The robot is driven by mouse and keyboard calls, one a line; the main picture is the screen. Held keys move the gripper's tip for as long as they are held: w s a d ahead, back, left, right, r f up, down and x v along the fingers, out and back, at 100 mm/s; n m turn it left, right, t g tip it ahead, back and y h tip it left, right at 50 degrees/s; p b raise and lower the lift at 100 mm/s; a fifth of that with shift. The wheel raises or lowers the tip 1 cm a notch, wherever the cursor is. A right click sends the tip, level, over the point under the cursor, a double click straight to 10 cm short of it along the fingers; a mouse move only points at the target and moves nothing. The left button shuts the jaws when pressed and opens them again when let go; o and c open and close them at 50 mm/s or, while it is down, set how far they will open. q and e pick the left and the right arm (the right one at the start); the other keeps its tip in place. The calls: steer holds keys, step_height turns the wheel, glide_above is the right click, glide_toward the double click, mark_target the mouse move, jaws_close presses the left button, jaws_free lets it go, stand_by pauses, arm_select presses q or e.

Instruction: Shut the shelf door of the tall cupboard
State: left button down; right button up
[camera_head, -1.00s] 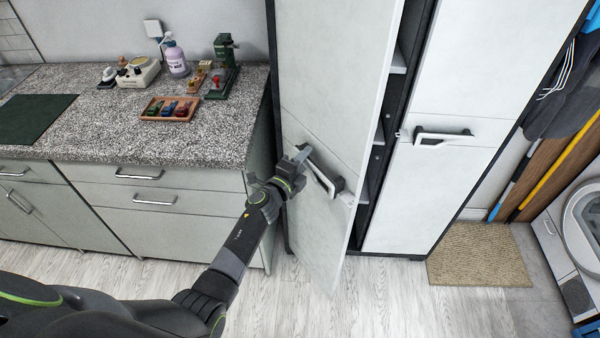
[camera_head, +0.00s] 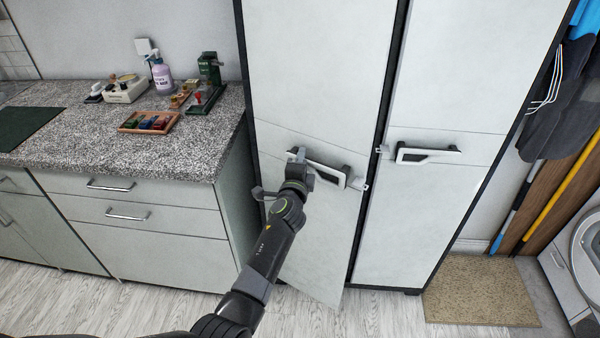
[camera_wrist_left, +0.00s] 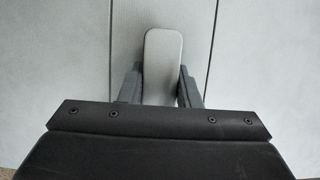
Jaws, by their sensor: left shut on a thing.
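The tall cupboard has two pale grey doors in a dark frame. Its left door, the shelf door (camera_head: 320,70), stands slightly ajar, with its lower corner jutting out past the frame. The right door (camera_head: 478,75) is flush with the frame. My left gripper (camera_head: 298,160) is at the left end of the shelf door's white and black handle (camera_head: 335,174). In the left wrist view the pale handle end (camera_wrist_left: 163,60) stands between the two dark fingers (camera_wrist_left: 160,88), which are shut on it. My right gripper is in neither view.
A speckled counter (camera_head: 200,145) with drawers stands left of the cupboard and holds a bottle (camera_head: 161,75), a tray of small items (camera_head: 150,122) and other things. A beige mat (camera_head: 480,290) lies at right, near a washing machine (camera_head: 585,260).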

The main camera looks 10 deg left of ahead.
arm_select(q)
steer(key=c, duration=1.4)
jaws_free()
steer(key=shift+f, duration=0.1)
steer(key=o, duration=0.3)
steer(key=shift+o, duration=0.2)
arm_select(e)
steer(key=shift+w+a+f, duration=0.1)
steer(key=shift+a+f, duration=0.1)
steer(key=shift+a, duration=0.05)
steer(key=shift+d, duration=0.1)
